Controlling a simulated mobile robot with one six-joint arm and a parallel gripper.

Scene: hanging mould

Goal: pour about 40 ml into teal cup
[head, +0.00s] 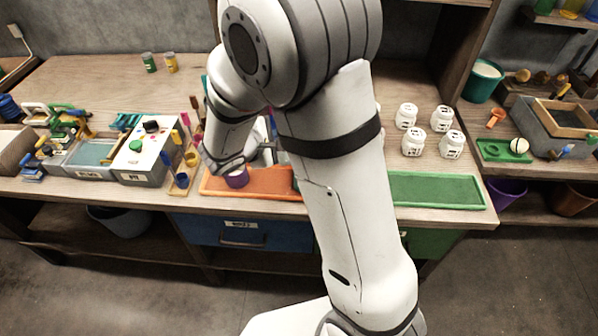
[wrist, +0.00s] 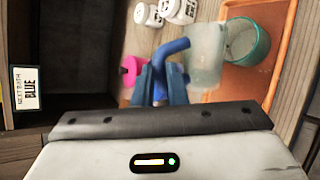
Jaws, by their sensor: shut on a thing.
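My gripper (wrist: 163,88) is shut on the blue handle (wrist: 172,48) of a translucent jug (wrist: 205,52) in the wrist view. The teal cup (wrist: 262,42) is just right of the jug and partly overlapped by it. The cup's open mouth faces the camera. I cannot tell whether the jug touches the cup, how far it is tilted, or how much liquid is in either. The cup is on or over the orange tray (wrist: 285,25). In the head view my arm hides most of the gripper, the jug and the cup.
The orange tray (head: 268,193) also shows in the head view, with a purple cup (head: 237,178) at its left end. A green tray (head: 440,190) lies to the right, before several white jars (head: 413,142). A pink object (wrist: 130,70) is left of the jug in the wrist view.

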